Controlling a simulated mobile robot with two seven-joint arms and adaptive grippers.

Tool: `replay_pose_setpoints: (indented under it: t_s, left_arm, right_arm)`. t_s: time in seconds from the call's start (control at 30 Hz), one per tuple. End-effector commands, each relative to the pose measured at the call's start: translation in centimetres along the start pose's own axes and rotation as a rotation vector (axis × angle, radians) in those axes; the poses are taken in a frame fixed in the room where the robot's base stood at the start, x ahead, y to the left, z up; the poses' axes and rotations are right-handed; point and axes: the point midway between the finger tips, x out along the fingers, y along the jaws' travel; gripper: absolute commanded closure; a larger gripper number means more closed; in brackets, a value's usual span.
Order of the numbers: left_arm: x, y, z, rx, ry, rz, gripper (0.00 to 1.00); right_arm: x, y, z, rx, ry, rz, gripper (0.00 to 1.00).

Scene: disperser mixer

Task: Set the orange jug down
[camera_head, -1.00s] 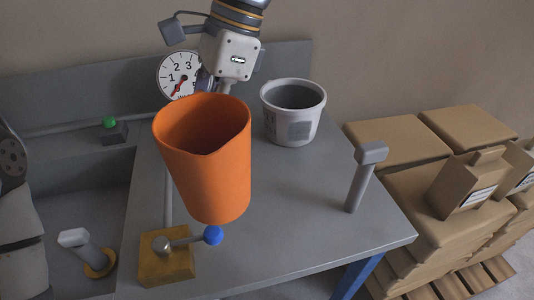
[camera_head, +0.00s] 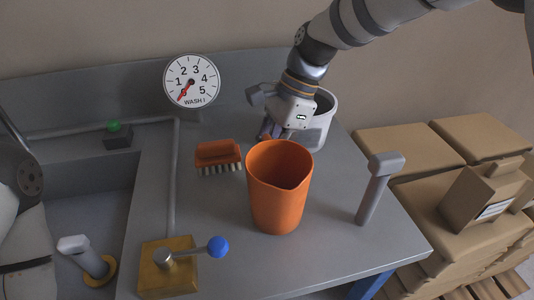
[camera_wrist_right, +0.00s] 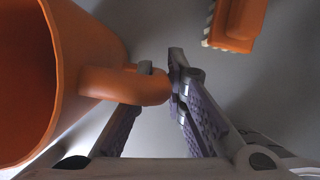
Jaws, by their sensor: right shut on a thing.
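The orange jug (camera_head: 277,200) is upright over the grey bench, right of the gauge, its open mouth facing up. Its base is at or very close to the bench top; I cannot tell whether it touches. My right gripper (camera_head: 269,131) is behind the jug, its fingertips partly hidden. In the right wrist view, the jug (camera_wrist_right: 90,45) fills the left side. There my right gripper (camera_wrist_right: 161,68) is shut on the jug's handle. My left gripper is not in view.
An orange brush (camera_head: 218,154) lies left of the jug. A grey post (camera_head: 373,190) rises to the right. A blue-knobbed lever on a yellow block (camera_head: 167,270) is at front left. A gauge (camera_head: 191,81) stands behind.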

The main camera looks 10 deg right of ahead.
Motion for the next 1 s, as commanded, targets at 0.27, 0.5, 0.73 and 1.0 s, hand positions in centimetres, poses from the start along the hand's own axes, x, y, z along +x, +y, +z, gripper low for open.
replay_pose_setpoints:
  t_s: [0.27,0.5,0.73,1.0]
  left_arm:
    - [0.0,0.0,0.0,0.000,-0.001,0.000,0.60]
    - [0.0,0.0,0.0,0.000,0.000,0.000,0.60]
    - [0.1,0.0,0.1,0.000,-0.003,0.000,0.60]
    - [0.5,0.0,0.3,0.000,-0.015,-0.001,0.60]
  right_arm:
    - [0.3,0.0,-0.1,0.001,0.000,0.001,0.68]
    - [-0.2,0.0,0.1,0.000,0.000,0.000,0.68]
    - [-5.7,-0.1,0.0,0.002,0.000,-0.004,0.68]
    - [-11.2,-0.1,0.0,0.002,0.000,0.001,0.68]
